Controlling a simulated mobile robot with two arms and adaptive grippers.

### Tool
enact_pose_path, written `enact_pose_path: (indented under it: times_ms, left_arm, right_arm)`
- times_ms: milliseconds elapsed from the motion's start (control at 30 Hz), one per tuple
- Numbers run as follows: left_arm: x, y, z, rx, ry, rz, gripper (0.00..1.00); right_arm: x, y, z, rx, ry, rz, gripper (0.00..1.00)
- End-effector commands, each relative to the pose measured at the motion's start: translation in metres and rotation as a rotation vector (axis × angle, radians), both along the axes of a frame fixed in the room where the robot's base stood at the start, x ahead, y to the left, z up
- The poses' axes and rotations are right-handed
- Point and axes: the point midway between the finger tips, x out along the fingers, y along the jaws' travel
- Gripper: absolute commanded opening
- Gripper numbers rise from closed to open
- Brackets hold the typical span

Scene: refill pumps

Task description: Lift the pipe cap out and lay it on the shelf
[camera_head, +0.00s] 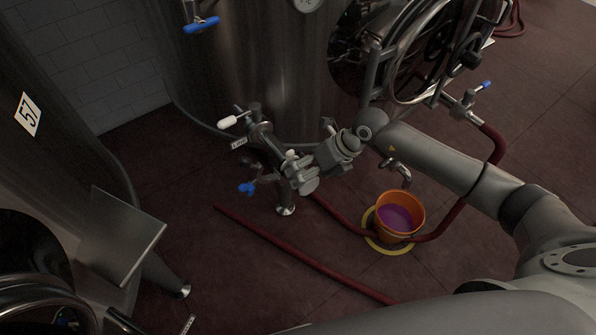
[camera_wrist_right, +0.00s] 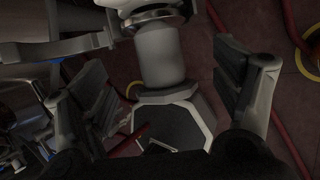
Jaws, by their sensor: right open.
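My right gripper (camera_head: 300,172) is at the valve and pipe fitting low on the front of the large steel tank. In the right wrist view my right gripper (camera_wrist_right: 170,95) is open, with one dark-padded finger on each side. A pale grey cylindrical piece with a wider, angular, dark-faced end (camera_wrist_right: 170,122) shows between the fingers, with visible gaps on both sides. I cannot tell whether it is the pipe cap. A flat metal shelf (camera_head: 122,235) juts out at the left, away from the gripper. My left gripper is not in view.
Blue-handled (camera_head: 247,188) and white-handled (camera_head: 228,122) valves stand close around the right gripper. An orange bucket (camera_head: 400,212) with purple liquid stands on the floor below my right arm. Dark red hoses (camera_head: 300,255) cross the floor.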

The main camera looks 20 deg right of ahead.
Motion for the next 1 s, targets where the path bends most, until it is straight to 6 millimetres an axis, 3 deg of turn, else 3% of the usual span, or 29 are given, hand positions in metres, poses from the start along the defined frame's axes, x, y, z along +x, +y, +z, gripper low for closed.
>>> enact_pose_path:
  times_ms: [200, 500, 933, 1000]
  left_arm:
    - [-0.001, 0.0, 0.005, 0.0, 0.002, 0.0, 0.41]
    - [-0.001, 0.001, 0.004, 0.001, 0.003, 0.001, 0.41]
    - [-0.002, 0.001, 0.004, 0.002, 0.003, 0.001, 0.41]
    - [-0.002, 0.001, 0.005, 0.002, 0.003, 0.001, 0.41]
  right_arm:
    - [0.006, 0.013, -0.025, 0.002, 0.001, 0.0, 0.84]
    - [0.007, 0.014, -0.029, 0.0, 0.0, 0.001, 0.84]
    - [0.007, 0.014, -0.029, 0.001, 0.0, 0.0, 0.3]
    - [0.008, 0.014, -0.028, 0.001, -0.002, 0.0, 0.28]
